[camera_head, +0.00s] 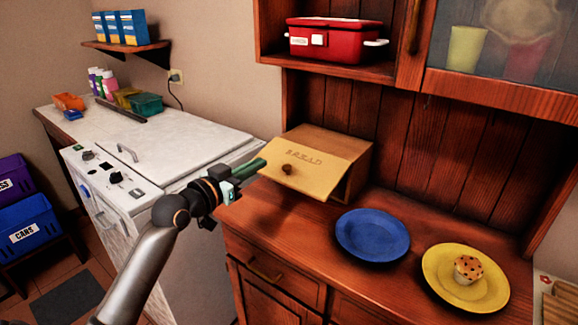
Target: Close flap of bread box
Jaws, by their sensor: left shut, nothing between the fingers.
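The wooden bread box (358,172) stands on the dark wood counter against the back panel. Its flap (318,163), marked BREAD and fitted with a round dark knob (287,168), is open. The flap slopes outward from the top, with its lower edge raised clear of the counter. My left gripper (259,166) is shut and empty. Its green fingers are close to the left edge of the flap, near the knob; I cannot tell whether they touch it. The inside of the box is mostly hidden by the flap. My right gripper is not in view.
A blue plate (372,235) and a yellow plate (437,282) with a muffin (468,269) sit on the counter to the right. A red box (335,40) stands on the shelf above. A white-topped appliance (165,135) stands to the left. The front left counter is clear.

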